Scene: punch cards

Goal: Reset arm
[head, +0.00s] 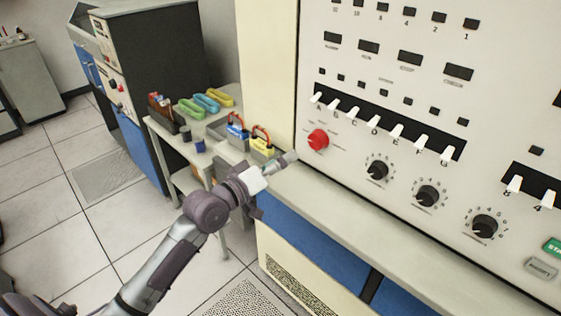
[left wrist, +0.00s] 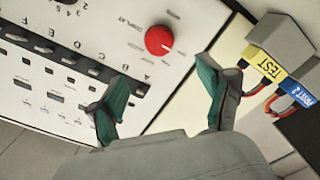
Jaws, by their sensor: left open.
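My left arm reaches in from the lower left in the head view, and its gripper (head: 284,160) is just left of and below a red knob (head: 318,139) on the console panel. In the left wrist view the left gripper (left wrist: 160,100) is open, with its green-padded fingers spread wide and nothing between them. The red knob also shows in that view (left wrist: 159,40), beyond the fingers and apart from them. My right gripper is in neither view.
The console panel (head: 400,180) has white toggle switches and black knobs (head: 427,195). A ledge (head: 400,220) runs below it. Tiled floor is free at left.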

